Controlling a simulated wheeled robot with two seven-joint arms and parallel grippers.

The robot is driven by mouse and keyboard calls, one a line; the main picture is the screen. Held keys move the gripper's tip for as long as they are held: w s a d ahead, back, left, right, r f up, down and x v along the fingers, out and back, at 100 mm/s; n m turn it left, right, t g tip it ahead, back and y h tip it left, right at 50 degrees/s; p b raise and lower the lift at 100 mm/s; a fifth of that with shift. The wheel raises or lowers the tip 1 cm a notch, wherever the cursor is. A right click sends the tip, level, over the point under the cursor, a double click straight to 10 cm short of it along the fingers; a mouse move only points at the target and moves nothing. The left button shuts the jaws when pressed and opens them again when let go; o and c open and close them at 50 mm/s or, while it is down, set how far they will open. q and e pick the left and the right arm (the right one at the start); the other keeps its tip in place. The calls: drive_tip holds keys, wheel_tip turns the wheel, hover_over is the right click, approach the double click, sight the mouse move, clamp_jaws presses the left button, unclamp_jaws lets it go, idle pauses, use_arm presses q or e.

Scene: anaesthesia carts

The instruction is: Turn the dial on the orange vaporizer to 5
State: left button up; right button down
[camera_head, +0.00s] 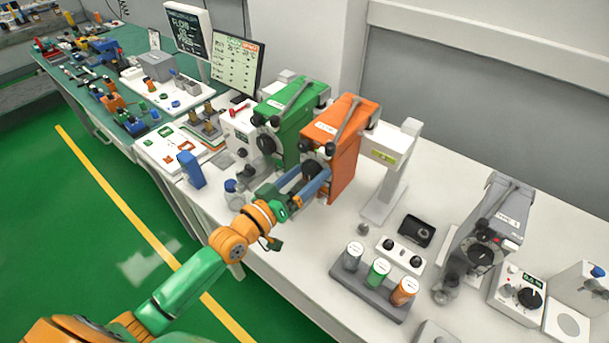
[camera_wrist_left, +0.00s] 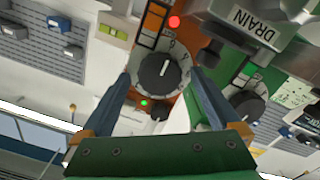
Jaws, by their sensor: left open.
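The orange vaporizer (camera_head: 347,150) stands upright on the white counter. Its black dial (camera_head: 311,168) faces my left arm. In the left wrist view the dial (camera_wrist_left: 163,72) has a white line on its knob and a pale numbered ring. The line points roughly up in the picture; I cannot tell the exact number. A red light and a green light show near it. My left gripper (camera_head: 306,187) is open in front of the dial. In the wrist view its fingers (camera_wrist_left: 161,77) stand on both sides of the dial, with gaps between them and the knob. My right gripper is out of view.
A green vaporizer (camera_head: 283,115) stands close beside the orange one, with its own dial (camera_wrist_left: 247,106) near my right-hand finger. A grey vaporizer (camera_head: 487,228) and a rack of capped bottles (camera_head: 370,293) stand farther right. Monitors (camera_head: 236,66) stand behind.

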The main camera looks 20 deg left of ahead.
use_arm(q)
drive_tip(key=b+v, duration=0.1)
drive_tip(key=v, duration=0.6)
idle(0.3)
